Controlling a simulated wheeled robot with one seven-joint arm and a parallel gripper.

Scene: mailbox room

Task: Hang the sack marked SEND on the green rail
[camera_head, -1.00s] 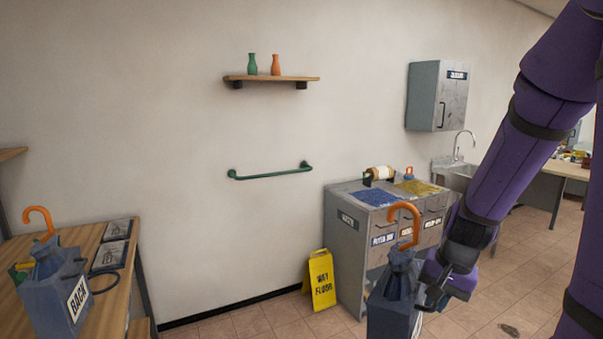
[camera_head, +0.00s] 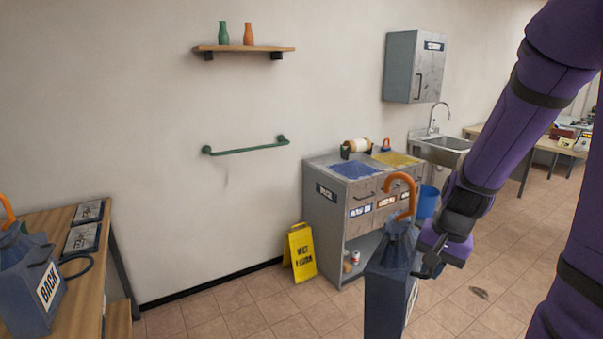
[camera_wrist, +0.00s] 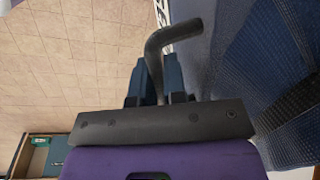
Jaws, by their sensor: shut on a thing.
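The green rail (camera_head: 246,146) is fixed to the wall below a wooden shelf, with nothing on it. A blue-grey sack (camera_head: 386,285) with an orange hook (camera_head: 402,184) on top hangs upright from my gripper (camera_head: 428,262), in front of the grey cabinet. Its label is turned away and cannot be read. In the wrist view my gripper (camera_wrist: 160,85) is shut on a dark bent handle (camera_wrist: 172,38), with the sack's blue cloth (camera_wrist: 245,75) to the right. Another sack marked BACK (camera_head: 35,285) stands on the wooden table at the left, its orange hook partly cut off.
A grey cabinet (camera_head: 322,232) with labelled drawers stands right of the rail. A yellow wet-floor sign (camera_head: 300,253) stands beside it. The wooden table (camera_head: 90,275) is at the left edge. The wall shelf (camera_head: 243,49) holds two bottles. Floor is free between table and sign.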

